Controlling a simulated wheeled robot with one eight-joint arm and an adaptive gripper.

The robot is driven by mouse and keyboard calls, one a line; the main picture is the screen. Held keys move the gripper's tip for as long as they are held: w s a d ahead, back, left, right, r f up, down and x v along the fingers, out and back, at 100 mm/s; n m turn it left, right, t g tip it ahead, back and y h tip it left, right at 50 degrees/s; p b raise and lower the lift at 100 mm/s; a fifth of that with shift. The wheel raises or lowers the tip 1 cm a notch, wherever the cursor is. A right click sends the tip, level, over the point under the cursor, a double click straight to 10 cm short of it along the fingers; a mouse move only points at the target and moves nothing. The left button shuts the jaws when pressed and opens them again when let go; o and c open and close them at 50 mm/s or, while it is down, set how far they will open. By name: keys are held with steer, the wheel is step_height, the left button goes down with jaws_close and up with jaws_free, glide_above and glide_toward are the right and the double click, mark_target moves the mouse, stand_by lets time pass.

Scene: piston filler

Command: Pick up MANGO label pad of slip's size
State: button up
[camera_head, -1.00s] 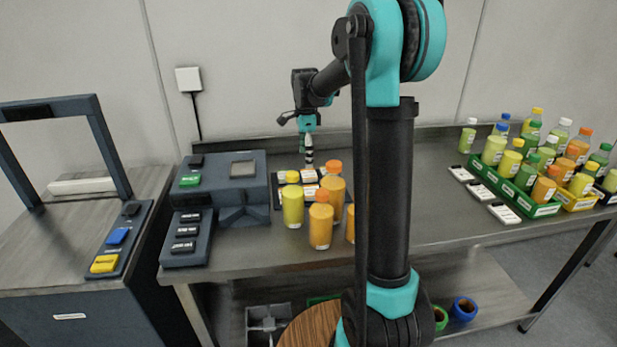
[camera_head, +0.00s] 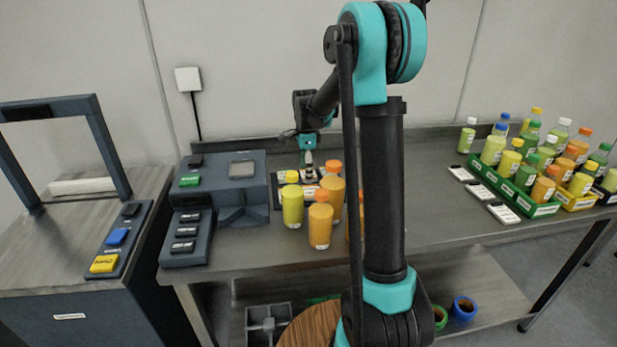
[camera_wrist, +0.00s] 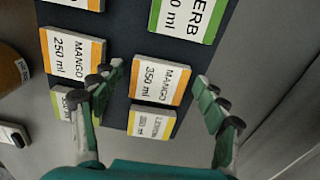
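An orange-edged label pad reading MANGO 350 ml (camera_wrist: 160,80) lies on a dark tray (camera_wrist: 120,50) in the wrist view. Another orange-edged pad, reading MANGO 250 ml (camera_wrist: 72,55), lies to its left. My gripper (camera_wrist: 155,85) is open and empty, its fingers spread over the tray with the 350 ml pad between them in the picture. The left finger is over the gap between the two MANGO pads. In the head view my gripper (camera_head: 308,160) is low over the tray, behind bottles that partly hide the pads. I see no slip that I can read.
A green-edged pad ending in ERB (camera_wrist: 185,14) and a small yellow-edged pad (camera_wrist: 152,122) lie close by. Yellow and orange bottles (camera_head: 320,222) stand in front of the tray. A dark machine (camera_head: 215,200) stands left; filled crates (camera_head: 545,210) stand right.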

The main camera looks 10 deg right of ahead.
steer(key=c, duration=0.9)
